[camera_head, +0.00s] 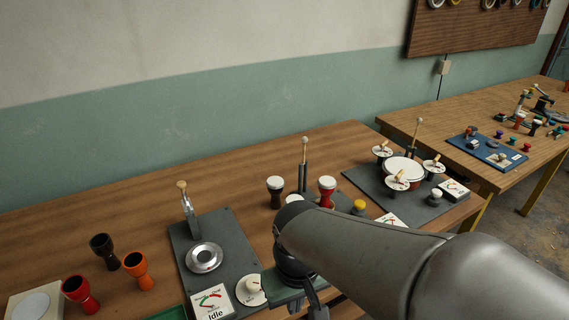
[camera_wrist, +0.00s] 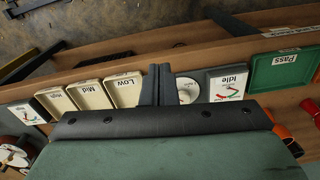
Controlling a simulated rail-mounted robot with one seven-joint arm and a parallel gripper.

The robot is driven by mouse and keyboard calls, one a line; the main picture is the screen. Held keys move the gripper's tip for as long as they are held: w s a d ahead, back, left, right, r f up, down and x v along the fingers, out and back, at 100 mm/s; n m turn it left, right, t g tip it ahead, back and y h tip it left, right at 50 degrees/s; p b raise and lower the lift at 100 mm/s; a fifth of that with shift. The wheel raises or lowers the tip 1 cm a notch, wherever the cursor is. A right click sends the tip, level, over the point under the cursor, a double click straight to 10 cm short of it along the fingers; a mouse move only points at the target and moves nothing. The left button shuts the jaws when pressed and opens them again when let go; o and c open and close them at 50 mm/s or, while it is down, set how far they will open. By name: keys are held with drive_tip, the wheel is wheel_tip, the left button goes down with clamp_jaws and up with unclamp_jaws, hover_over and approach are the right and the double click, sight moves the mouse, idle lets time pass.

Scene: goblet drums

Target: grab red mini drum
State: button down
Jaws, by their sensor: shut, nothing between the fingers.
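A red goblet drum with a white head (camera_head: 327,188) stands upright on the table, partly hidden behind my arm. A red goblet shell with a dark open top (camera_head: 80,292) stands at the front left. Small red-and-white pieces, one of them a mini drum (camera_head: 519,120), are on the farther table; I cannot tell which red drum is meant. My gripper (camera_wrist: 158,72) is shut and empty. In the wrist view its fingers point at the table's front edge, between the "Low" tray (camera_wrist: 124,90) and a white knob (camera_wrist: 187,90). In the head view my arm hides much of the gripper.
Black (camera_head: 103,249) and orange (camera_head: 136,268) shells stand near the red one. A grey station with an "Idle" gauge (camera_head: 213,301) lies left of my arm. A dark board with drums and upright beaters (camera_head: 380,185) lies right. A green "Pass" tray (camera_wrist: 284,72) shows in the wrist view.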

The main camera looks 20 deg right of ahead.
idle(0.3)
drive_tip(key=shift+c, duration=2.2)
unclamp_jaws()
drive_tip(key=shift+w, duration=0.1)
